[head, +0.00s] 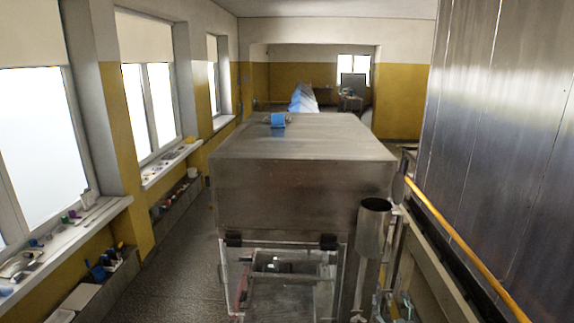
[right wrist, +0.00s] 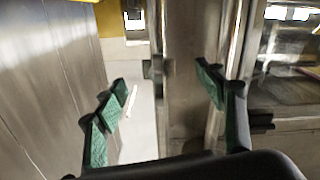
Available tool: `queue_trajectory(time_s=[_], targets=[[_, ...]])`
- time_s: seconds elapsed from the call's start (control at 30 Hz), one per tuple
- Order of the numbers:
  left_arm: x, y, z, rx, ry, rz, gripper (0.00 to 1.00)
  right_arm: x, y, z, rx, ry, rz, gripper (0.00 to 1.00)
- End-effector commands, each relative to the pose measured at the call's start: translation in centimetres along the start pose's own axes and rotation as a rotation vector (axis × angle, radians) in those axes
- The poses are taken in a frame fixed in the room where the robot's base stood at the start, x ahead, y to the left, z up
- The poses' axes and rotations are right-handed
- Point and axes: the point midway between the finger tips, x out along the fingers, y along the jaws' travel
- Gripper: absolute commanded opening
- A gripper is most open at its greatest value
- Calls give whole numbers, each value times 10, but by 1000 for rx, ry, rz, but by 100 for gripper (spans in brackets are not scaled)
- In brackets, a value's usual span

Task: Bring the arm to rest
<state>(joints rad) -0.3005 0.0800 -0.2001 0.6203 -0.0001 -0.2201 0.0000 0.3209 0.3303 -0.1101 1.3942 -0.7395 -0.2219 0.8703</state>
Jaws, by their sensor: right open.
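My right gripper (right wrist: 161,78) shows in the right wrist view. Its two green-padded fingers stand wide apart with nothing between them. Behind the fingers is a narrow upright metal part (right wrist: 190,100), with a pale floor or wall strip to its left; I cannot tell how far off it is. In the head view I cannot make out either gripper clearly. The large metal enrober housing (head: 300,190) stands in the middle there, with a framed opening (head: 282,275) low on its front. My left gripper is not in view.
A metal cylinder (head: 372,232) stands at the housing's front right. A yellow rail (head: 455,240) and a tall metal wall (head: 510,130) close off the right side. A small blue object (head: 278,120) lies on the housing. Floor (head: 185,260) is clear to its left, beside cluttered windowsills.

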Motion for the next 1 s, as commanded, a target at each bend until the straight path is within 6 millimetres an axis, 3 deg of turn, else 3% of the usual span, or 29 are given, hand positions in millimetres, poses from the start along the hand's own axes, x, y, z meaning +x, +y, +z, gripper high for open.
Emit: queue_trajectory(time_s=[0.3, 0.5, 1.0], targets=[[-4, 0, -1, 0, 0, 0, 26, 0, 1, 0, 229, 0, 0, 64], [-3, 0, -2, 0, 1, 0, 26, -10, 1, 1, 225, 0, 1, 64], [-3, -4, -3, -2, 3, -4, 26, -11, 1, 9, 234, -13, 3, 64]])
